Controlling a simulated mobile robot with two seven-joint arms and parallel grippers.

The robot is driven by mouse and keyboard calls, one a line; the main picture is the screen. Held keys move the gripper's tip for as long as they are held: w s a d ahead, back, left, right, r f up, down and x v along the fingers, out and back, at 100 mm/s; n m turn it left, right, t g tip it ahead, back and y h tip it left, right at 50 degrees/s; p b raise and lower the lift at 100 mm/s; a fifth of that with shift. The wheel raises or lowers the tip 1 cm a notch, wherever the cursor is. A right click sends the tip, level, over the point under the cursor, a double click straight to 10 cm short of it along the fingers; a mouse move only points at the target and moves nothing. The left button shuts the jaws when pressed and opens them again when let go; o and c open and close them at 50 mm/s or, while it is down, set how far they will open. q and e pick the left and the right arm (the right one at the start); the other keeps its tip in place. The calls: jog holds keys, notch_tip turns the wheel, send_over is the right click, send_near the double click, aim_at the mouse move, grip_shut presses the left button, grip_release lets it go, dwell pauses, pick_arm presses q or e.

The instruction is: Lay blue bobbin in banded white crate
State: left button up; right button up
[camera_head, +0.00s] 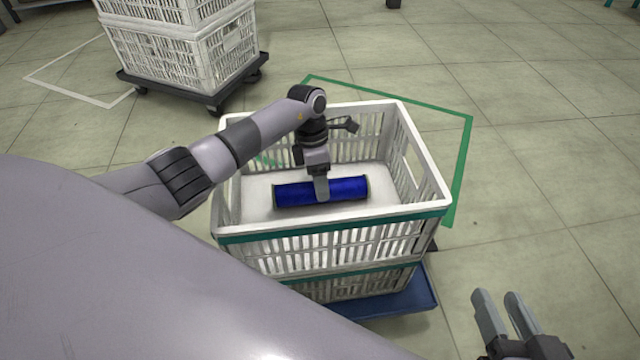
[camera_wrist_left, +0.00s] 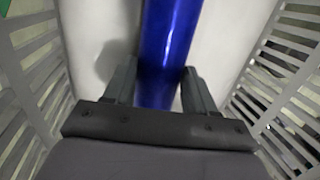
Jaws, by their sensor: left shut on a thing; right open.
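The blue bobbin (camera_head: 345,188) lies sideways inside the white crate with a green band (camera_head: 330,230), low over or on its white floor; I cannot tell if it touches. My left gripper (camera_head: 321,192) reaches down into the crate and is shut on the bobbin near its middle. In the left wrist view the bobbin (camera_wrist_left: 168,45) runs between the two fingers, with slatted crate walls (camera_wrist_left: 285,80) on both sides. My right gripper (camera_head: 507,308) is open and empty, outside the crate at the lower right.
The banded crate sits on another crate (camera_head: 365,283) on a blue base (camera_head: 405,300). A green floor outline (camera_head: 462,165) surrounds it. A stack of white crates (camera_head: 205,50) on a dark dolly (camera_head: 215,95) stands at the back left. The tiled floor at right is clear.

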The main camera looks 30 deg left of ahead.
pick_arm(q)
jog(key=shift+f, duration=0.15)
jog(key=o, duration=1.2)
pick_arm(e)
jog(key=shift+d, duration=0.1)
pick_arm(q)
jog(key=shift+r, duration=0.2)
jog(key=shift+p+v, duration=2)
jog(key=shift+v, duration=4)
pick_arm(e)
jog(key=shift+w+a+r+m+g+y, duration=0.15)
jog(key=shift+a+m+g, duration=0.15)
jog(key=shift+a, duration=0.25)
jog(key=shift+w+a+r+m+g+y, duration=0.1)
jog(key=shift+a+m+g+y, duration=0.1)
jog(key=shift+a+g, duration=0.25)
